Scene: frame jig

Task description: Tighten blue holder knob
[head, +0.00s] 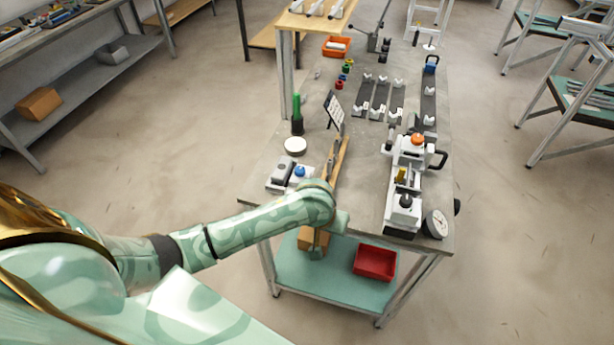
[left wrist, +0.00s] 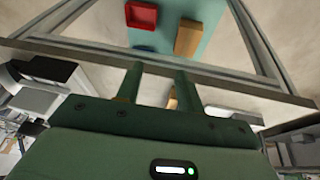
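A small blue knob (head: 300,171) sits on a grey and white block-like holder (head: 279,177) at the near left of the workbench. A second blue-topped piece (head: 431,64) stands at the far right end of the bench; I cannot tell which is the holder meant. My left arm reaches in over the near bench edge, its hand just right of and nearer than the blue knob. My left gripper (left wrist: 157,75) has its two green fingers apart in the left wrist view, with nothing held between them. No blue knob is clear there. My right gripper is in neither view.
The workbench (head: 262,190) carries a white clamp fixture (head: 412,152), a dial gauge (head: 435,223), a green bottle (head: 297,125) and a tilted panel (head: 334,109). A red bin (head: 375,263) and cardboard box (head: 314,241) are on the lower shelf.

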